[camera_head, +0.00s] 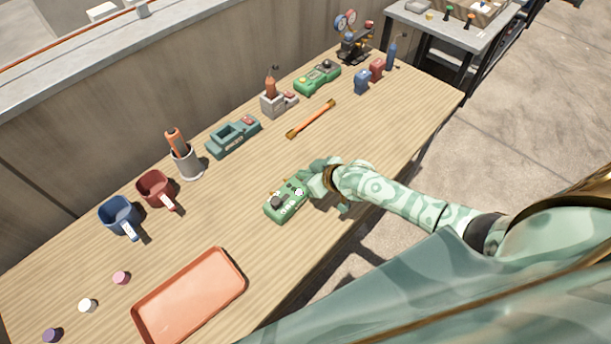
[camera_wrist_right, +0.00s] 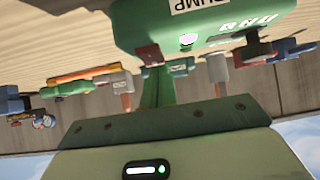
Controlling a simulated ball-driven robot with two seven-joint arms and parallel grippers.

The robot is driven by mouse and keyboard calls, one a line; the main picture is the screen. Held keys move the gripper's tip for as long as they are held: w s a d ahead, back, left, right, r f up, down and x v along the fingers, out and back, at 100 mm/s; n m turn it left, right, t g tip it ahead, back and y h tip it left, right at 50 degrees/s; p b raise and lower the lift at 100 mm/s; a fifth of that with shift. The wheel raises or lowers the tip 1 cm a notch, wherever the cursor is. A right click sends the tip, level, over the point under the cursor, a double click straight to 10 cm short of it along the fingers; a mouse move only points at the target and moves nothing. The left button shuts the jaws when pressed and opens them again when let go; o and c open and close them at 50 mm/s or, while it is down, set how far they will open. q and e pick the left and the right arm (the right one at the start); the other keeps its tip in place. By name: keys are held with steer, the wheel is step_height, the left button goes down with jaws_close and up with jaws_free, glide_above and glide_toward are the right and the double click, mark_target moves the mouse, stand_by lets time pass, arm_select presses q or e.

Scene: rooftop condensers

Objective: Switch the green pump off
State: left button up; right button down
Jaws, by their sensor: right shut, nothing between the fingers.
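The green pump (camera_head: 287,207) is a small green box on the wooden table, near its front edge. A dark knob (camera_head: 277,201) stands at its left end, and a pale round spot (camera_head: 299,191) shows near its right end. In the right wrist view the pump (camera_wrist_right: 150,30) fills the top, with an upside-down PUMP label (camera_wrist_right: 199,4) and a bright whitish lamp (camera_wrist_right: 188,40). My right gripper (camera_head: 308,184) is shut and empty, close against the pump's right end. I cannot tell whether it touches the pump. My left gripper is not in view.
An orange tray (camera_head: 236,257) lies to the left. A second green device (camera_head: 310,82), a teal device (camera_head: 233,140) and an orange-handled bar (camera_head: 311,119) lie farther back. Mugs, one blue (camera_head: 117,213), stand at the left.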

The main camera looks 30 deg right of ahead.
stand_by(0.3)
steer(key=shift+w+f, duration=0.1)
steer(key=shift+f, duration=0.15)
steer(key=shift+w+a, duration=0.15)
steer(key=shift+w+a+r, duration=0.2)
steer(key=shift+w, duration=0.4)
steer(key=shift+r, duration=0.1)
